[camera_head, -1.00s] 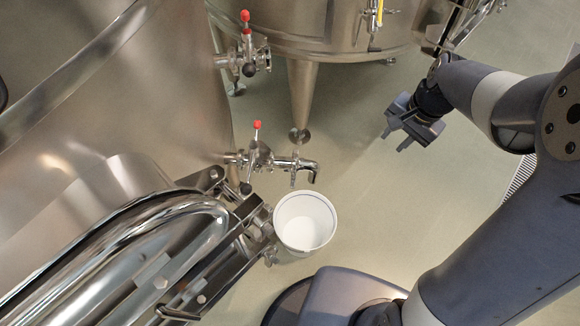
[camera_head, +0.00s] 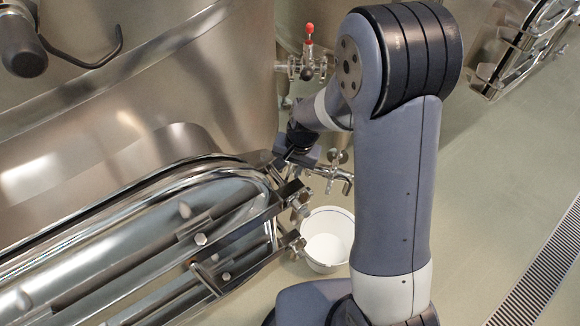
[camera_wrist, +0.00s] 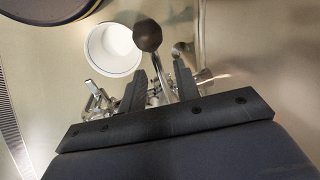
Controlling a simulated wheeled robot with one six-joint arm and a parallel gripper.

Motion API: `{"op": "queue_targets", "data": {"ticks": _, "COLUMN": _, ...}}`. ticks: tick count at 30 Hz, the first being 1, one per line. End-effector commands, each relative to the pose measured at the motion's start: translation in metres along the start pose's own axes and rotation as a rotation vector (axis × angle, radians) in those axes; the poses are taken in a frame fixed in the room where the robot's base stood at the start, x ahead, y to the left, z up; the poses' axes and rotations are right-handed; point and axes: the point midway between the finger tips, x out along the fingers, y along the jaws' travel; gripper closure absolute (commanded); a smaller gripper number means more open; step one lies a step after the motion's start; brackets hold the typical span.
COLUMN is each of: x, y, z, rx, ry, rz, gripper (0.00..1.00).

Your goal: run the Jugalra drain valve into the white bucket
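The white bucket (camera_head: 327,237) stands upright on the floor below the drain spout (camera_head: 343,180) in the head view. It also shows at the top left of the wrist view (camera_wrist: 112,50). My forearm and gripper hide most of the drain valve in the head view. In the wrist view, the valve's metal lever with a black ball end (camera_wrist: 148,36) stands between the two fingers of my gripper (camera_wrist: 157,72). The fingers are apart, with gaps visible beside the lever. No liquid is seen flowing. No vat name is readable.
A second valve with a red-tipped handle (camera_head: 308,52) is on the vat behind. The large steel vat's hatch and clamp bars (camera_head: 210,235) lie close to the left of the bucket. Open floor (camera_head: 490,190) and a floor grate (camera_head: 545,265) are at right.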

Motion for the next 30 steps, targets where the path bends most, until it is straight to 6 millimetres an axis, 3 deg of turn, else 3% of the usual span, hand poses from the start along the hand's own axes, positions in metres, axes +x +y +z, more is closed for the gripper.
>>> {"op": "queue_targets", "data": {"ticks": 5, "x": -0.0002, "y": -0.0001, "z": 0.0000, "rx": 0.000, "ry": 0.000, "rz": 0.000, "gripper": 0.70}}
{"op": "queue_targets", "data": {"ticks": 16, "x": -0.0004, "y": -0.0001, "z": -0.0001, "rx": 0.000, "ry": 0.000, "rz": 0.000, "gripper": 1.00}}
{"op": "queue_targets", "data": {"ticks": 30, "x": -0.0003, "y": 0.0004, "z": -0.0004, "rx": -0.003, "ry": 0.000, "rz": 0.000, "gripper": 1.00}}
